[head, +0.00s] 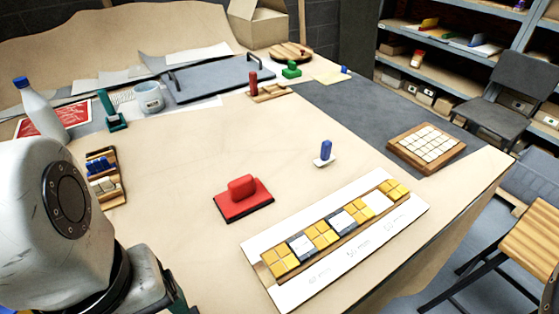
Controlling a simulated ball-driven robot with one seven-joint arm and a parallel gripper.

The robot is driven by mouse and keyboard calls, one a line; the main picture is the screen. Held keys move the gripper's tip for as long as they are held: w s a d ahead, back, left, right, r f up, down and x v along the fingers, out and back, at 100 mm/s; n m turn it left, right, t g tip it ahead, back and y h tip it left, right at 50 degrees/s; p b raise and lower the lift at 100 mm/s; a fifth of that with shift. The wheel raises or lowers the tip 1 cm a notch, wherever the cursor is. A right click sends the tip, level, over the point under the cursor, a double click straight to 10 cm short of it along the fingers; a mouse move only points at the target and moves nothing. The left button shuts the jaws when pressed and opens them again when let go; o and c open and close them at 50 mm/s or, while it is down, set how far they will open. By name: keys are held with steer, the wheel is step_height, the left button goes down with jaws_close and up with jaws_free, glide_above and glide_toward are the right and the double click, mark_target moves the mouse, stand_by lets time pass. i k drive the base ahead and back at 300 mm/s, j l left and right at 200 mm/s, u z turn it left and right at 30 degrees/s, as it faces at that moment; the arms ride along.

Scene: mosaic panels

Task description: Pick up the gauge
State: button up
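No thing here is marked as a gauge, and I cannot tell for sure which one it is. A red block with a raised rounded grip (243,197) lies flat on the table, left of the mosaic strip. A small blue upright handle on a white base (325,153) stands behind the strip. A dark green upright tool (111,111) stands at the back left, and a low green piece (291,70) lies at the back. My white arm fills the lower left; my gripper's fingers are not in view.
A white panel with yellow and white tiles (276,297) lies at the front. A wooden tile tray (450,158) sits at the right edge. A wooden rack (122,187) is beside my arm. A bottle (38,108) and mug (149,97) stand at the back left. The table's middle is clear.

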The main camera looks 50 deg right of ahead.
mark_target(326, 158)
steer(key=j+z, duration=0.4)
steer(key=k+j+z, duration=0.15)
steer(key=j+z, duration=0.15)
steer(key=z, duration=0.15)
steer(key=k+j+z, duration=0.1)
steer(key=j+z, duration=0.3)
steer(key=l, duration=0.05)
